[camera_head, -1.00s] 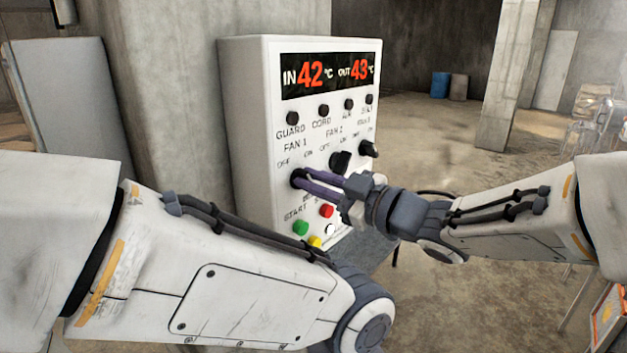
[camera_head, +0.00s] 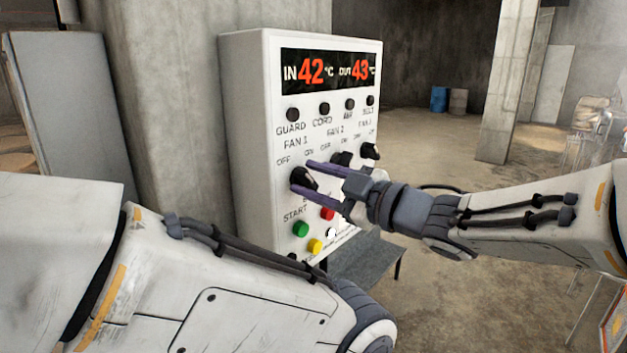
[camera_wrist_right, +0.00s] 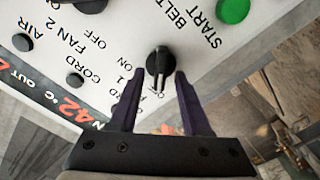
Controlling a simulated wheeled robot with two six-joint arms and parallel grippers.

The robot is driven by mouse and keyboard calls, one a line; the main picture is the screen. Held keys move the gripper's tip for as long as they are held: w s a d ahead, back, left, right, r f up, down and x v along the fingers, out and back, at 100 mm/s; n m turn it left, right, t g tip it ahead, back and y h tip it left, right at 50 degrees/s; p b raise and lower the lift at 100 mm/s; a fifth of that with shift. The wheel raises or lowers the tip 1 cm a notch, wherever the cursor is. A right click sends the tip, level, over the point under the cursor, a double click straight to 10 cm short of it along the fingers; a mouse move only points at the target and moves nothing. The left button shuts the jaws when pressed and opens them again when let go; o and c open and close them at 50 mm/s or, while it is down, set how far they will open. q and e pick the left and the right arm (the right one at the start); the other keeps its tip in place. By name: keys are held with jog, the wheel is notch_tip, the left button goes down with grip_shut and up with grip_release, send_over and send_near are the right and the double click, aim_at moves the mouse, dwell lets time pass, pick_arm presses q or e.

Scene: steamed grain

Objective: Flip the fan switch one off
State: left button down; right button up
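The fan 1 switch (camera_head: 304,179) is a black rotary knob on the white control box (camera_head: 247,120), below the "FAN 1", "OFF" and "ON" labels. In the head view its bar slants from upper left to lower right. My right gripper (camera_head: 300,178) is open, with one purple finger above the knob and one below. In the right wrist view the knob (camera_wrist_right: 160,62) sits between the open fingertips (camera_wrist_right: 160,74), with gaps on both sides. One label beside its bar is partly hidden. My left arm fills the lower left; its gripper is out of view.
Fan 2 (camera_head: 341,159) and fan 3 (camera_head: 370,151) knobs sit to the right. Green (camera_head: 301,229), red (camera_head: 327,213) and yellow (camera_head: 315,246) buttons lie below. A concrete pillar (camera_head: 165,90) stands left behind the box.

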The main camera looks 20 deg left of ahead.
jog(key=shift+d, duration=0.1)
jog(key=shift+s+d+f, duration=0.1)
jog(key=shift+s+d, duration=0.05)
jog(key=shift+d, duration=0.25)
jog(key=b+v, duration=0.3)
jog(key=v, duration=0.6)
jog(key=shift+d, duration=0.2)
jog(key=shift+s, duration=0.1)
